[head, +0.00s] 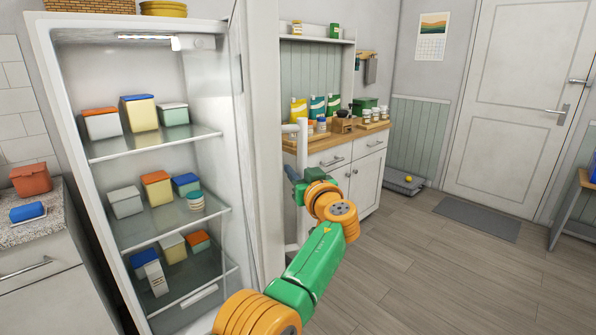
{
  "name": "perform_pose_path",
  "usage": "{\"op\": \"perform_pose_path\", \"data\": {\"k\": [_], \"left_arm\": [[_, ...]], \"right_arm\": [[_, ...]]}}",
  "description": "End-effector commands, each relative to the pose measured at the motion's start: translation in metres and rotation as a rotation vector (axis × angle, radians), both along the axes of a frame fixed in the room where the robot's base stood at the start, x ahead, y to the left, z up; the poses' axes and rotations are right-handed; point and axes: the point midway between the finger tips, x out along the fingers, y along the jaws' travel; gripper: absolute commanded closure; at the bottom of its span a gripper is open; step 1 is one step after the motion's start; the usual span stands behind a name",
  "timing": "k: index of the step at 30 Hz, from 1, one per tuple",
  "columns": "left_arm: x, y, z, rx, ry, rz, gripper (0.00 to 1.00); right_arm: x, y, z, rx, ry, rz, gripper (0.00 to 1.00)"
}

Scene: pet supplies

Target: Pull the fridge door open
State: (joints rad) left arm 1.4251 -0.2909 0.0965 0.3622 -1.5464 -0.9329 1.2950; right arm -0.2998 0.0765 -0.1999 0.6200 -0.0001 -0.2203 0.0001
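The white fridge (212,95) stands open at the left, with its lit shelves in full view. Its door (262,130) is swung out toward me and shows nearly edge-on. A pale vertical bar handle (302,146) is on the door's outer side, at the right. My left gripper (295,183), on a green and orange arm, is at the middle of this handle. Its blue-grey fingers overlap the bar, and the gap between them is too small and hidden to judge. My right gripper is not in view.
Several lidded boxes (143,113) sit on the fridge's glass shelves. A counter (30,235) is at the left. A white cabinet (366,183) with bags and jars stands behind the door. The wooden floor at the right is clear up to a grey mat (478,219).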

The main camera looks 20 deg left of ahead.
Motion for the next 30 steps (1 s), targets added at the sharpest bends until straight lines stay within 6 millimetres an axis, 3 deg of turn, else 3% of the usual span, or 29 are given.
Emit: {"op": "perform_pose_path", "data": {"k": [1,3,11,16,21,30], "left_arm": [[0.000,0.000,0.000,-0.001,-0.001,0.000,0.54],[0.000,0.000,0.000,-0.001,-0.001,0.000,0.43],[0.000,0.000,0.000,-0.002,-0.001,-0.001,0.43],[-0.005,-0.006,-0.005,-0.001,-0.005,0.000,0.43],[-0.019,-0.015,-0.009,-0.007,-0.004,-0.002,0.43],[-0.051,-0.039,-0.003,-0.002,-0.003,0.002,0.43]], "right_arm": [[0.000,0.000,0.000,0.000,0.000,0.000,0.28],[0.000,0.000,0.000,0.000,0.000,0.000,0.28],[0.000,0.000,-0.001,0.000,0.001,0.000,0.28],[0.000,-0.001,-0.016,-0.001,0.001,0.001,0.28],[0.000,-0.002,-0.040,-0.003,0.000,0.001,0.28],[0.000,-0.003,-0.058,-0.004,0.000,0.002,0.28]]}}
